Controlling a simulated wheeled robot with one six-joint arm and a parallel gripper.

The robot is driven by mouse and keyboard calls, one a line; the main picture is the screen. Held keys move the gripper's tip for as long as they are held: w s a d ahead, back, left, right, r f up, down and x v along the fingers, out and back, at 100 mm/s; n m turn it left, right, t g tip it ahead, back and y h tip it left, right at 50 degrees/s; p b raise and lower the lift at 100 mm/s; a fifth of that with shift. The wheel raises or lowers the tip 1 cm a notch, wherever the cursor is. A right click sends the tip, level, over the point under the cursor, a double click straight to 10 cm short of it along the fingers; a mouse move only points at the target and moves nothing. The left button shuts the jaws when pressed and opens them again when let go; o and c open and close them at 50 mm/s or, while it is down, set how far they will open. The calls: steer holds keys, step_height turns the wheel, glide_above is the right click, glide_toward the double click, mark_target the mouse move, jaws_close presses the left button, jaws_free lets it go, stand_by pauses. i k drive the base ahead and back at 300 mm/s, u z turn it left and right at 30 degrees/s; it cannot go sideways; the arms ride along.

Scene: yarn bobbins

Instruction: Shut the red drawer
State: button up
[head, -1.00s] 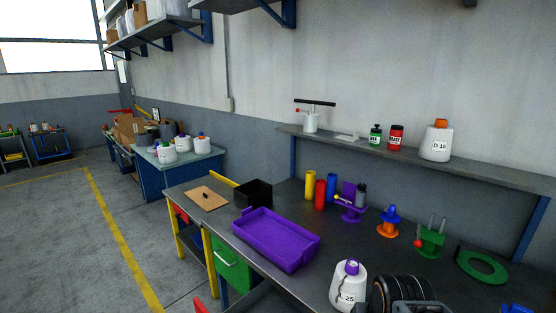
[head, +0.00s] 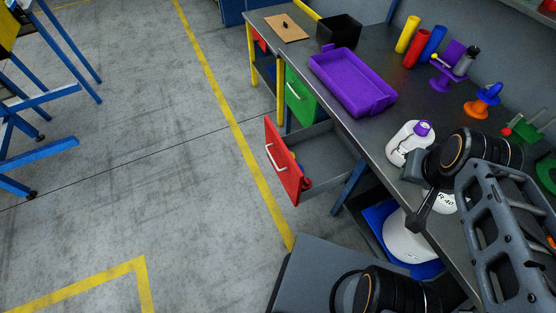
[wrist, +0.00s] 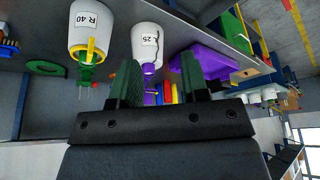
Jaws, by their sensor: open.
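The red drawer (head: 285,162) is pulled out below the workbench in the head view. Its red front with a pale handle stands away from the bench, and its grey tray (head: 328,155) shows behind, with small things just behind the front. My gripper (head: 420,208) is at the bench's front edge, to the right of the drawer and apart from it. In the wrist view my gripper (wrist: 158,85) has its two fingers spread, with nothing held between them. The red drawer cannot be made out in the wrist view.
A shut green drawer (head: 299,97) sits left of the red one. The bench carries a purple tray (head: 352,80), a black bin (head: 339,30) and a white bobbin (head: 408,142) close to my arm. The floor before the red drawer is clear.

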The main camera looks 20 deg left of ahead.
mark_target(328, 158)
steer(key=u, duration=0.15)
steer(key=k, duration=0.4)
steer(key=u, duration=1.3)
steer(key=i, duration=0.7)
steer(key=u, duration=0.85)
